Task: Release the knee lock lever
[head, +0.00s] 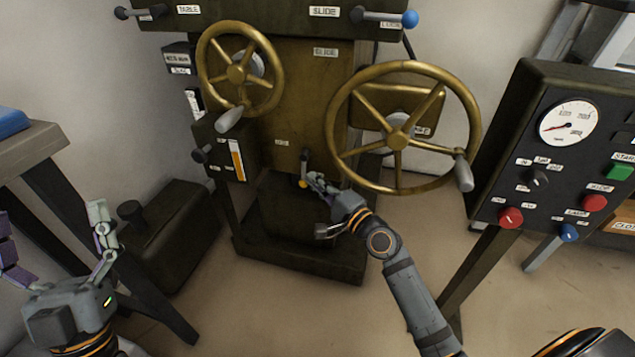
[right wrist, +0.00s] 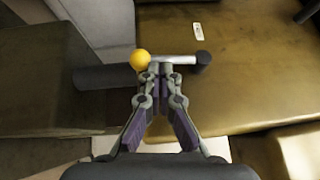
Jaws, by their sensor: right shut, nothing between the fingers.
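The knee lock lever (head: 304,163) is a short bar with a yellow ball end, low on the front of the brown machine column. In the right wrist view the lever (right wrist: 178,60) lies across the picture, its yellow ball at left and its dark pivot at right. My right gripper (head: 313,180) is shut and empty. Its fingertips (right wrist: 160,69) are at the bar, just right of the ball; I cannot tell whether they touch it. My left gripper (head: 50,228) is open and empty at lower left, far from the lever.
A large brass handwheel (head: 398,138) with a grey handle hangs right above my right gripper. A smaller handwheel (head: 237,74) is at upper left. A control panel (head: 540,110) with a gauge and buttons stands at right. A dark box (head: 175,235) sits on the floor at left.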

